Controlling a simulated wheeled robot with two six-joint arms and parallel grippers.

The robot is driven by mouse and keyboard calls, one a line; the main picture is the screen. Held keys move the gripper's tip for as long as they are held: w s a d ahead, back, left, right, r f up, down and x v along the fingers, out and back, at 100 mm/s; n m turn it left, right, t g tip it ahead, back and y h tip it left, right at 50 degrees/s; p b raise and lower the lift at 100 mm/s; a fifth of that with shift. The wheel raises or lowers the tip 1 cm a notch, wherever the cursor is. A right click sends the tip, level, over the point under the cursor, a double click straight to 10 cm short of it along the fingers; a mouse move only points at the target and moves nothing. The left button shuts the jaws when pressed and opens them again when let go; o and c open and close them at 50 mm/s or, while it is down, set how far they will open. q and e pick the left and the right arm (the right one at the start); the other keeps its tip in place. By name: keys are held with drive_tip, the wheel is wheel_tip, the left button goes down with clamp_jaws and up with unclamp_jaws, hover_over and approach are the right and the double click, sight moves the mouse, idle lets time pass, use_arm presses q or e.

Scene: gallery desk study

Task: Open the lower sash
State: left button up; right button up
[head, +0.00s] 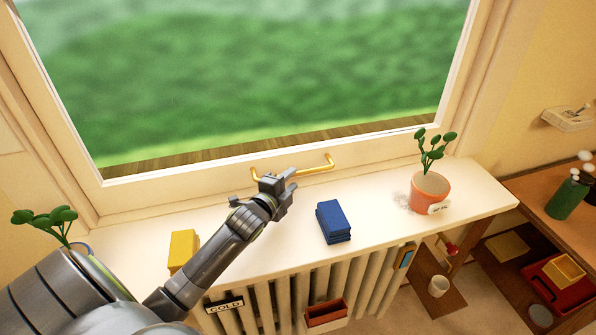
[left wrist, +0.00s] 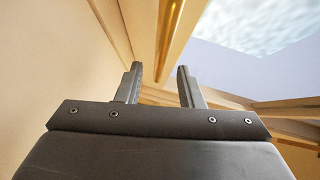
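The lower sash (head: 180,202) is a cream frame around a large pane, its bottom rail low against the sill in the head view. A brass bar handle (head: 318,168) is fixed to that rail. My left gripper (head: 286,176) is at the handle's left part and hides some of it; contact cannot be told. In the left wrist view my left gripper (left wrist: 158,72) has its two fingers apart with nothing seen between them. A brass strip, likely the handle (left wrist: 172,22), shows ahead of the fingers. My right gripper is not in view.
On the white sill (head: 385,226) stand a yellow block (head: 183,249), a stack of blue blocks (head: 333,222) and a potted plant (head: 430,190). Another plant (head: 45,218) is at left, partly behind my arm. A radiator (head: 360,290) is below; a wooden desk (head: 540,200) is at right.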

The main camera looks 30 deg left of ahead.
sight(296, 175)
use_arm(q)
drive_tip(key=shift+w+a+f+p, duration=0.1)
drive_tip(key=shift+w+f+p, duration=0.05)
drive_tip(key=shift+w, duration=1.05)
drive_tip(key=shift+w+a+f+p, duration=0.1)
drive_tip(key=shift+w+f+p, duration=0.05)
drive_tip(key=shift+w, duration=1)
clamp_jaws()
